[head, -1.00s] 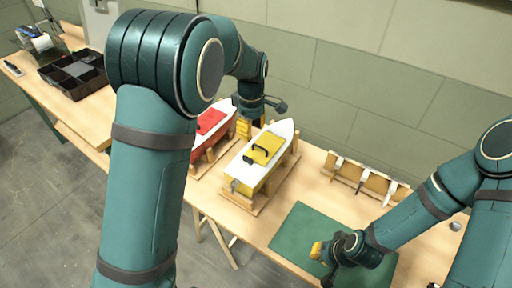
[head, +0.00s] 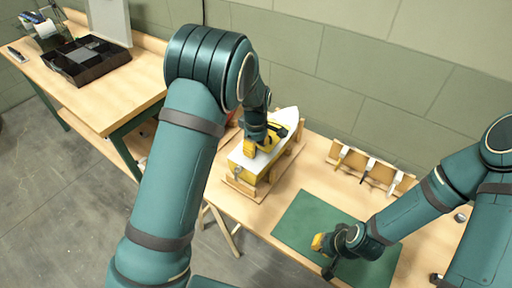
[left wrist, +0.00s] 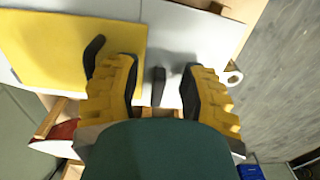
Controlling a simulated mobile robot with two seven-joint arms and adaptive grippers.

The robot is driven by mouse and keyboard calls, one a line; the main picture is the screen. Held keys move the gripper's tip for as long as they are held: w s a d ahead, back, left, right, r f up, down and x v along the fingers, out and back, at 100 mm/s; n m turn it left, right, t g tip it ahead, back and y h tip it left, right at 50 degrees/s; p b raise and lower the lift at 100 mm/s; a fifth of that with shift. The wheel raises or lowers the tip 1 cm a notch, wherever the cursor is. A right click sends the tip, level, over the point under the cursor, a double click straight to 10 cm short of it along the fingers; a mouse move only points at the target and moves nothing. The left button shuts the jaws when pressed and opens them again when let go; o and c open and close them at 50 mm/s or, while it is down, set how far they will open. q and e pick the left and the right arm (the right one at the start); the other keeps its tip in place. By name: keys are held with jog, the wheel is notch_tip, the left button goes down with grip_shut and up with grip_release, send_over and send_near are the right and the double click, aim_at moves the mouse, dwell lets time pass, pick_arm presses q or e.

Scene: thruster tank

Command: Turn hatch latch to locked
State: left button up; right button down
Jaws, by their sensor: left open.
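The yellow-hulled boat (head: 247,176) has a white deck and sits in a wooden stand on the table. In the left wrist view, its yellow hatch (left wrist: 70,50) with a black handle (left wrist: 92,55) lies to the left. A small dark bar, seemingly the hatch latch (left wrist: 158,87), stands out on the white deck beside the hatch. My left gripper (left wrist: 158,95) is open above the deck, its yellow, black-padded fingers on either side of this bar with gaps. In the head view, the left gripper (head: 260,147) hides most of the hatch. My right gripper (head: 322,254) is over the green mat; its opening is unclear.
A red boat, mostly hidden by my left arm, shows in the left wrist view (left wrist: 62,132). A wooden rack (head: 368,170) with several hooked tools stands at the back. The green mat (head: 305,222) is bare on its left. A black divided tray (head: 88,62) is on the far-left bench.

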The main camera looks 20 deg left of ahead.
pick_arm(q)
jog(key=shift+f, duration=0.1)
grip_shut()
jog(key=shift+s+m, duration=0.1)
jog(key=shift+m, duration=0.2)
jog(key=m, duration=0.3)
jog(key=shift+s, duration=0.1)
pick_arm(e)
jog(key=shift+r, duration=0.2)
pick_arm(q)
jog(key=m, duration=0.5)
jog(key=shift+s+a, duration=0.1)
jog(key=shift+a, duration=0.05)
pick_arm(e)
jog(key=shift+f, duration=0.1)
pick_arm(q)
jog(key=m, duration=0.4)
jog(key=shift+a, duration=0.1)
pick_arm(e)
jog(key=shift+f, duration=0.15)
pick_arm(q)
jog(key=m, duration=0.5)
jog(key=shift+a, duration=0.15)
pick_arm(e)
jog(key=shift+f, duration=0.1)
pick_arm(q)
jog(key=shift+m, duration=0.3)
